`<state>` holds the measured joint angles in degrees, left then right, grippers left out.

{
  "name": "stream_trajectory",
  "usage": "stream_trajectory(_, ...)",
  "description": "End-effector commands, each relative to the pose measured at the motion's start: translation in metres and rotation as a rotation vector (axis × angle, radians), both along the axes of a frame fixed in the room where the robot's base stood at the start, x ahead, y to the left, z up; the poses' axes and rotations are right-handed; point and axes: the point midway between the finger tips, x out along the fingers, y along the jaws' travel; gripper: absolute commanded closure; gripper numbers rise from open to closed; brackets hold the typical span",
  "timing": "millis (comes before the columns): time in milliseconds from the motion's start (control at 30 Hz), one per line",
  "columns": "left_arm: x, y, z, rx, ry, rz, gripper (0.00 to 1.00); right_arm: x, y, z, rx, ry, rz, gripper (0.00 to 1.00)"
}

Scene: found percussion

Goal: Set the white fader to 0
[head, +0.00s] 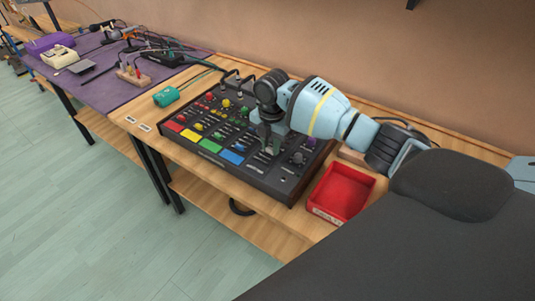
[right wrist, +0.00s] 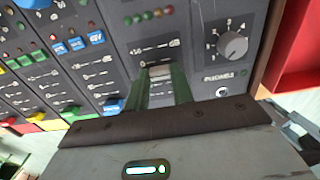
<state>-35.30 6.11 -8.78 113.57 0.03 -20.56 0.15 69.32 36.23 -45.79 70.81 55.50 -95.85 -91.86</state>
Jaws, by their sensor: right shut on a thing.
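The black mixer console (head: 283,184) lies on the wooden bench, with rows of coloured knobs, faders and pads. My right gripper (head: 270,149) points down onto its right part. In the right wrist view, the green fingers of my right gripper (right wrist: 160,82) are shut on the white fader (right wrist: 159,71). The fingers hide much of the slot and scale marks. In the head view the gripper hides the white fader. My left gripper is not in view.
A grey knob (right wrist: 232,45) with a numbered dial sits right of the fader. A red bin (head: 342,191) is close to the console's right side. A teal box (head: 166,96) lies left of the console.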

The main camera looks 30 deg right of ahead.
Motion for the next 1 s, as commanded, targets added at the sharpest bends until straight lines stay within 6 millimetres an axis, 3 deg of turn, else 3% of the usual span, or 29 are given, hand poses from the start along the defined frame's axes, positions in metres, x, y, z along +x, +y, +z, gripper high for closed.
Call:
stream_trajectory(100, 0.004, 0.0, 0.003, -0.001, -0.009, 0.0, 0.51, 0.0, -0.01, 0.002, -0.005, 0.009, -0.003, 1.0)
stream_trajectory(367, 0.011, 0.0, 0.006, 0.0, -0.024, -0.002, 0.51, 0.0, -0.009, 0.002, -0.004, 0.007, -0.002, 1.0)
stream_trajectory(400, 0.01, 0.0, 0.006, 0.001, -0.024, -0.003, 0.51, 0.0, -0.009, 0.002, -0.004, 0.007, -0.002, 0.73)
stream_trajectory(533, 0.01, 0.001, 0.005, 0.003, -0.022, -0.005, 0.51, 0.0, -0.009, 0.002, -0.004, 0.007, -0.002, 0.56)
stream_trajectory(833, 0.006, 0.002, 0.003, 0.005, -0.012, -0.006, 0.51, 0.0, -0.009, 0.003, -0.004, 0.006, -0.002, 0.55)
stream_trajectory(1000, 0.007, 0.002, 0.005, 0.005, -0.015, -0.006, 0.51, 0.001, -0.009, 0.02, -0.003, 0.003, -0.001, 0.55)
